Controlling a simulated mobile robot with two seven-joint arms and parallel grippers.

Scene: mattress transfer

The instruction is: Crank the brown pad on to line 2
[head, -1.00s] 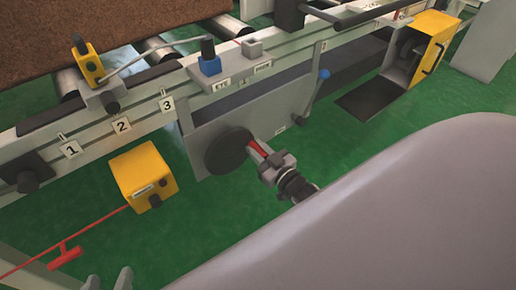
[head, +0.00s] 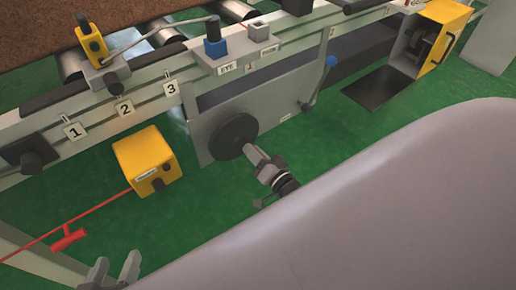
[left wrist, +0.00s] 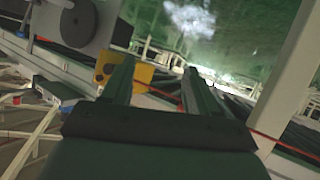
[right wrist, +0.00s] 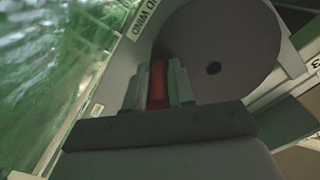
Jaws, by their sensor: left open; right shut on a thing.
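The brown pad (head: 60,32) lies on the rollers at the top left of the head view, its far part cut off. Line label 2 (head: 125,109) is on the front rail between labels 1 (head: 75,130) and 3 (head: 171,88). The dark crank disc (head: 233,135) is on the grey panel below the rail; it also shows in the right wrist view (right wrist: 225,40). My right gripper (head: 252,155) is shut on the red crank handle (right wrist: 157,85). My left gripper (head: 113,270) is open and empty at the bottom left, away from the crank.
A yellow box (head: 148,160) with a red cord and red pull handle (head: 68,239) hangs below the rail. Green floor is free below.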

